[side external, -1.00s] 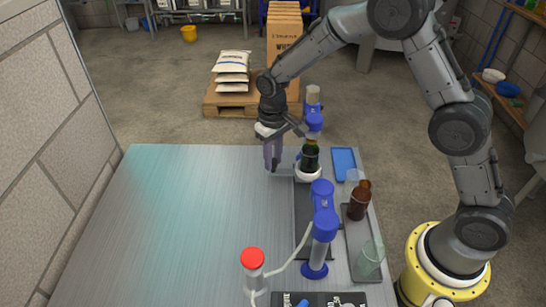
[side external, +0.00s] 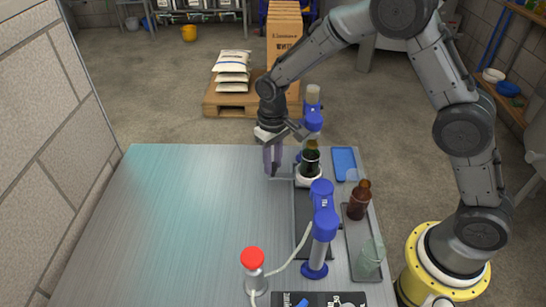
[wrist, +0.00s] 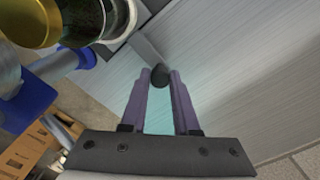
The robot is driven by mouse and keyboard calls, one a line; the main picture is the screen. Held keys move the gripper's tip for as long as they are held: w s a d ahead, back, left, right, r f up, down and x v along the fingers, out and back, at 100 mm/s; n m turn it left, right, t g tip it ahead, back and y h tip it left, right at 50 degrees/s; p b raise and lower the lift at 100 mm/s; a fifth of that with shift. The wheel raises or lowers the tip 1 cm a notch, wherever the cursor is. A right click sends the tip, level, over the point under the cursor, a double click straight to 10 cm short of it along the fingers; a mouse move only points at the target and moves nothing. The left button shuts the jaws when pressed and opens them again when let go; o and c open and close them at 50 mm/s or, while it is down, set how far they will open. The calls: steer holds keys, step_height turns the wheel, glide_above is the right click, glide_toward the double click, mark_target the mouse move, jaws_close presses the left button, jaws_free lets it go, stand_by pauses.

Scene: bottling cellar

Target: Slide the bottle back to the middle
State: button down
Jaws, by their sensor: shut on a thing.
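A dark green bottle (side external: 310,160) stands upright in a white round holder (side external: 309,178) on a dark rail (side external: 301,232), towards its far end by the rear blue-headed unit (side external: 312,120). My gripper (side external: 272,172) is left of the holder, low over the bench. In the wrist view its fingertips (wrist: 159,82) are shut on a dark round knob (wrist: 159,74). A grey bar (wrist: 146,48) runs from the knob to the white holder (wrist: 122,18). The green bottle (wrist: 88,20) shows at top left, partly cut off, with a gold round part (wrist: 28,22) beside it.
A second blue-headed unit (side external: 321,225) stands over the near part of the rail. A brown bottle (side external: 358,200) and a clear glass (side external: 371,255) stand right of it, near a blue tray (side external: 344,161). A red-topped cylinder (side external: 253,262) is in front. The left bench is clear.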

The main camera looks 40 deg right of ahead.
steer(key=s+a, duration=0.5)
steer(key=a, duration=0.1)
steer(key=shift+s+r, duration=0.1)
steer(key=shift+s, duration=0.3)
steer(key=c, duration=0.7)
jaws_free()
steer(key=shift+o, duration=0.2)
step_height(320, 180, up, 14)
steer(key=shift+d, duration=0.15)
